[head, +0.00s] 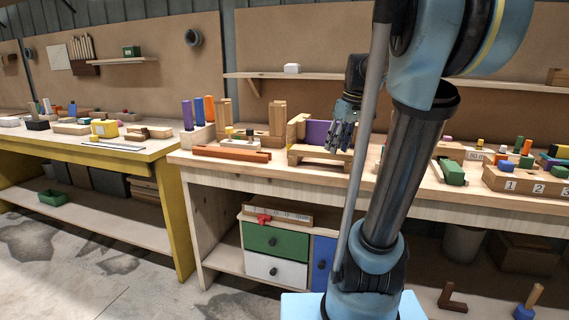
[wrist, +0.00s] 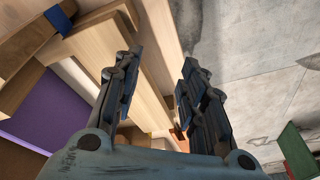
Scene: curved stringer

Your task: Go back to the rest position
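My gripper (head: 342,135) hangs over the front of the right workbench (head: 222,172), beside a purple block (head: 317,132) and a wooden stand (head: 305,154). In the wrist view, my gripper (wrist: 160,72) has its two dark fingers apart, with nothing between them. Pale wood and the bench edge show behind the fingers, with the purple block (wrist: 45,112) to the left and grey floor to the right. My arm's dark link and blue joints cover part of the bench in the head view.
A yellow-framed bench (head: 172,215) stands to the left. Under the right bench are a green drawer (head: 262,238) and a white drawer (head: 270,268). A wall shelf (head: 300,76) runs behind my arm. Open floor lies at the lower left.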

